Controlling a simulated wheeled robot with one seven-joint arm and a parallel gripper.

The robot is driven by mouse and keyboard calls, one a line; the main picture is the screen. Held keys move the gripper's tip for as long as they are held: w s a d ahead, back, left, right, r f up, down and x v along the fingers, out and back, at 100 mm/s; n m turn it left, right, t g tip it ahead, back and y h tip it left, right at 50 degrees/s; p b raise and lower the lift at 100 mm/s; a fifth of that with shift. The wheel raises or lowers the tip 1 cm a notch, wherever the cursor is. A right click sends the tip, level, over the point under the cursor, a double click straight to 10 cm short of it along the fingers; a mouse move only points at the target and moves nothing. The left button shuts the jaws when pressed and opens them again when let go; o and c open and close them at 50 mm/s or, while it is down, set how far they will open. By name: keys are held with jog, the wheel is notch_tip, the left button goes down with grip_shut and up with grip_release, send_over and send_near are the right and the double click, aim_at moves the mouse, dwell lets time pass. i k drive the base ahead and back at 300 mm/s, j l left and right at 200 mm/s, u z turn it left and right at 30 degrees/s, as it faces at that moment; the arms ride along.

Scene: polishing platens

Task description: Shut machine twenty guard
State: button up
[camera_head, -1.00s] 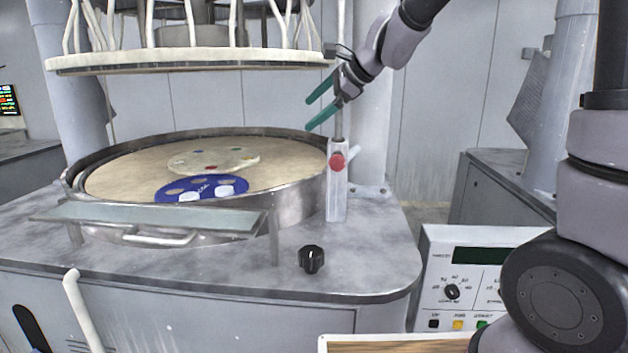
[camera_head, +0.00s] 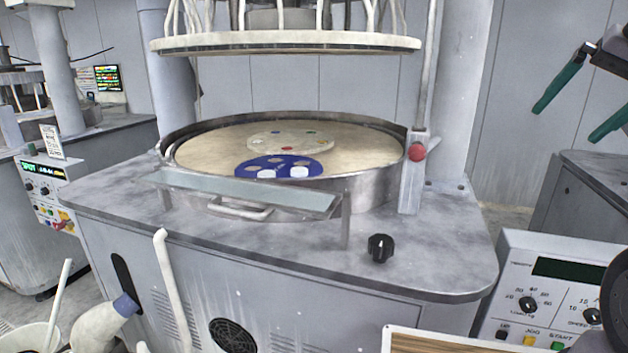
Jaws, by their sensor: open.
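The guard is a flat clear panel (camera_head: 245,192) with a metal handle (camera_head: 240,208) on its front, at the front edge of the round platen basin (camera_head: 370,191). It lies nearly flat, low on short posts, and the platen behind it is uncovered. No number identifying the machine is legible. My gripper (camera_head: 574,108) has green fingers spread apart, empty, at the upper right, in the air well to the right of the machine and far from the guard.
A blue carrier disc (camera_head: 262,162) with white pieces and a pale disc (camera_head: 291,141) lie on the platen. A polishing head (camera_head: 290,43) hangs above. A black knob (camera_head: 380,248) and red-knobbed post (camera_head: 416,152) stand right. A control box (camera_head: 560,268) is at lower right.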

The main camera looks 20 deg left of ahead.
aim_at(198, 182)
jog(key=j+u, duration=0.15)
jog(key=u, duration=0.25)
jog(key=j+u, duration=0.1)
jog(key=u, duration=0.25)
jog(key=j+u, duration=0.4)
jog(key=u, duration=0.2)
